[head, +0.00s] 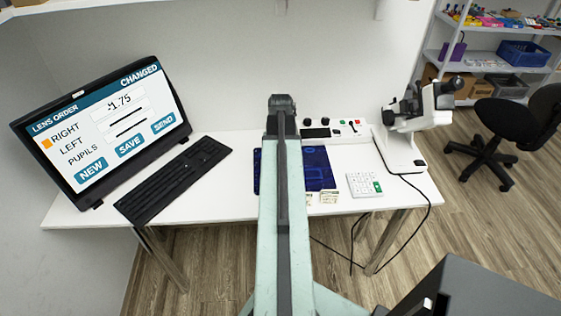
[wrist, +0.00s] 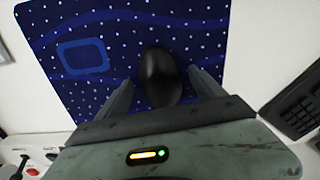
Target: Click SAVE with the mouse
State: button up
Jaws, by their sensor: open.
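The black mouse (wrist: 160,77) lies on a dark blue mat with white dots (wrist: 108,22) in the wrist view. My gripper (wrist: 159,84) is open, with one finger on each side of the mouse; I cannot tell if they touch it. In the head view my arm hides the mouse. The monitor screen (head: 104,125) reads LENS ORDER and CHANGED, with RIGHT, LEFT and PUPILS rows and an orange square beside RIGHT. The SAVE button (head: 130,145) sits between NEW (head: 91,169) and SEND (head: 163,124). A small pale mark shows near the top; I cannot tell if it is the pointer.
A black keyboard (head: 175,179) lies before the monitor. Right of my arm are a control box (head: 333,131), a white keypad (head: 364,185) and a white instrument (head: 410,120). Small cards (head: 328,197) lie by the mat's front edge. A black chair (head: 505,130) stands beyond the desk.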

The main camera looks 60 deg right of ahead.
jog(key=c, duration=1.5)
jog(key=shift+s+a, duration=0.95)
jog(key=shift+a, duration=0.2)
jog(key=shift+s+a, duration=0.9)
jog(key=shift+a, duration=0.2)
jog(key=o, duration=1.5)
jog(key=shift+r, duration=0.15)
